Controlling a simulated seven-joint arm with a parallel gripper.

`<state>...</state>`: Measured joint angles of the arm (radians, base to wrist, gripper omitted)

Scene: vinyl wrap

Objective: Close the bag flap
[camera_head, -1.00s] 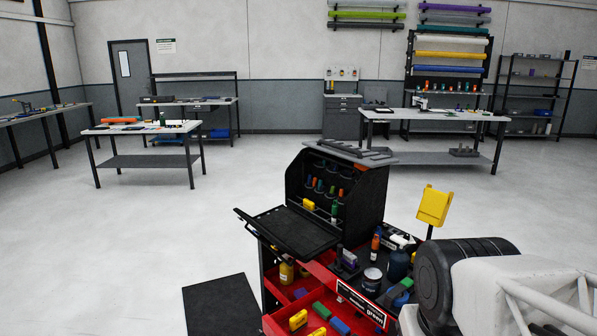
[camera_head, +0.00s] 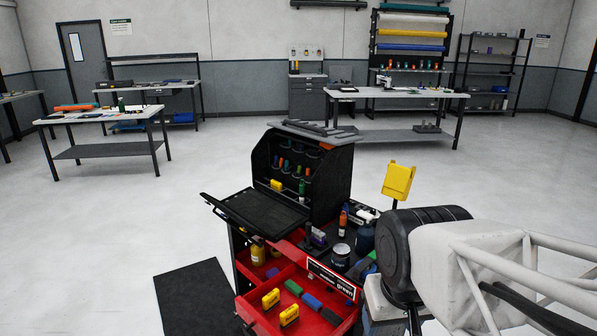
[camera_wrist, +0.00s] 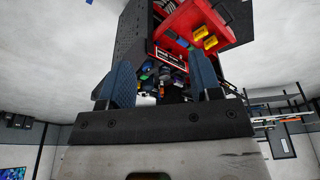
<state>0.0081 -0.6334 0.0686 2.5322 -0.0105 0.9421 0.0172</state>
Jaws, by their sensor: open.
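The bag is a black open-fronted case (camera_head: 327,190) on top of a red and black tool cart. Its flap (camera_head: 262,212) is a black panel hanging open at the front, folded out and tilted toward the left, apart from the opening. Small coloured bottles and tools show inside. My gripper (camera_wrist: 163,82) shows in the wrist view with its two blue-grey fingers apart and nothing between them. In the head view my arm is at the right of the cart, and I cannot make out the fingers. I cannot tell the flap clearly in the wrist view.
An open red drawer (camera_head: 318,318) below the flap holds yellow, green and blue blocks. Bottles and a dark tin (camera_head: 341,254) crowd the cart top. A yellow holder (camera_head: 398,180) stands up between case and arm. The floor to the left is free, with a black mat (camera_head: 205,300).

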